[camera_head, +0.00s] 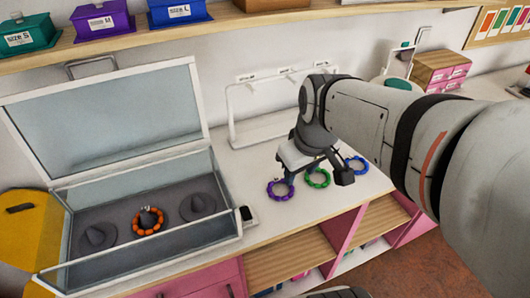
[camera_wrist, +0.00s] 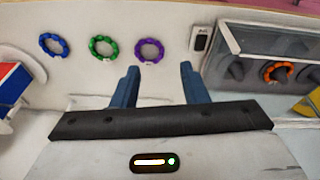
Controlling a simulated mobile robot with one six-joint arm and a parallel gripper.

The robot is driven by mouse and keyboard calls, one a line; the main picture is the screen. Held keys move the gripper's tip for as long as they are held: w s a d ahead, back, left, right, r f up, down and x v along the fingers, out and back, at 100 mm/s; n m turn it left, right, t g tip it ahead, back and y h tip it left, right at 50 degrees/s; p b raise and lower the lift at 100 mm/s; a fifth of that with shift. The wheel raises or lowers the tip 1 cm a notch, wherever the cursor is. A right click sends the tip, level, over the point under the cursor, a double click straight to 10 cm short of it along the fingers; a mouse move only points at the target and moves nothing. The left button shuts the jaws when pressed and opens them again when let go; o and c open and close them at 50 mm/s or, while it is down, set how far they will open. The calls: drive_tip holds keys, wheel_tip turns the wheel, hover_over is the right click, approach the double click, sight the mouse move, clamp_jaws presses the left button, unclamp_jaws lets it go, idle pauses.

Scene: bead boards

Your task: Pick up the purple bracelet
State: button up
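The purple bracelet (camera_head: 280,189) is a beaded ring lying flat on the white counter, leftmost of three bracelets in the head view. In the wrist view the purple bracelet (camera_wrist: 150,50) lies just beyond the fingertips, nearer the left finger. My gripper (camera_head: 301,185) is above the counter close to the purple and green bracelets. In the wrist view my gripper (camera_wrist: 158,70) shows two blue fingers spread wide apart with nothing between them. Its height over the counter is hard to judge.
A green bracelet (camera_head: 317,178) and a blue bracelet (camera_head: 357,165) lie beside the purple one. An open glass-lidded case (camera_head: 225,238) at left holds an orange bracelet (camera_head: 148,221) on a peg. A white stand (camera_head: 233,108) is behind. A small dark device (camera_head: 246,214) sits by the case.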

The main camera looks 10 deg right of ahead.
drive_tip(key=w+f+n+g+b, duration=0.2)
drive_tip(key=w+f+n, duration=0.45)
drive_tip(key=w, duration=0.35)
drive_tip(key=n+g+y+b, duration=0.1)
drive_tip(key=n+y+b, duration=0.1)
drive_tip(key=n, duration=0.7)
approach(277, 179)
drive_tip(key=shift+a+f, duration=0.2)
drive_tip(key=shift+f, duration=0.15)
drive_tip(key=f, duration=0.3)
drive_tip(key=a+f+p, duration=0.1)
drive_tip(key=f, duration=0.3)
drive_tip(key=shift+s+a+f, duration=0.15)
drive_tip(key=shift+a+f, duration=0.05)
drive_tip(key=shift+f, duration=0.05)
drive_tip(key=shift+c, duration=0.2)
clamp_jaws()
